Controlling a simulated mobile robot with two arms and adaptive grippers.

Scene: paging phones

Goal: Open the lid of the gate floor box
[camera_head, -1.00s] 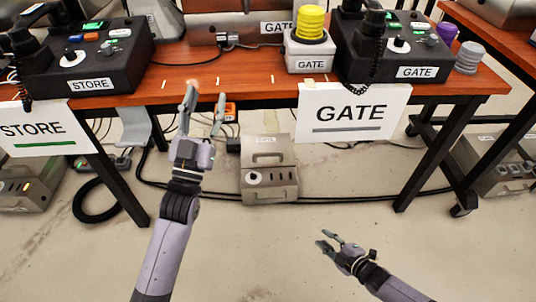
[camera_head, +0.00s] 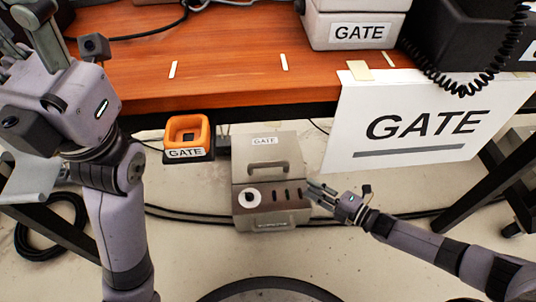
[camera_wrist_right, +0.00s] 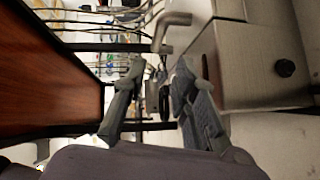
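The gate floor box (camera_head: 240,172) is a grey case on the floor below the table edge. Its lid (camera_head: 284,150) has a GATE label and a bar handle (camera_head: 268,170) and looks shut. A white dial and dark slots sit on the front part. My right gripper (camera_head: 312,190) is at the box's right side in the head view. In the right wrist view its fingers (camera_wrist_right: 155,95) are apart with nothing held between them. The grey handle (camera_wrist_right: 172,30) shows just beyond them, beside the box body (camera_wrist_right: 260,50). My left gripper (camera_head: 25,30) is above the table, fingers apart, partly cut off.
The wooden table (camera_head: 225,80) overhangs behind the box. A GATE sign (camera_head: 400,135) hangs from its edge at the right. An orange-topped GATE unit (camera_head: 187,135) is left of the box. Cables (camera_head: 190,215) run on the floor behind the box. The floor in front is mostly clear.

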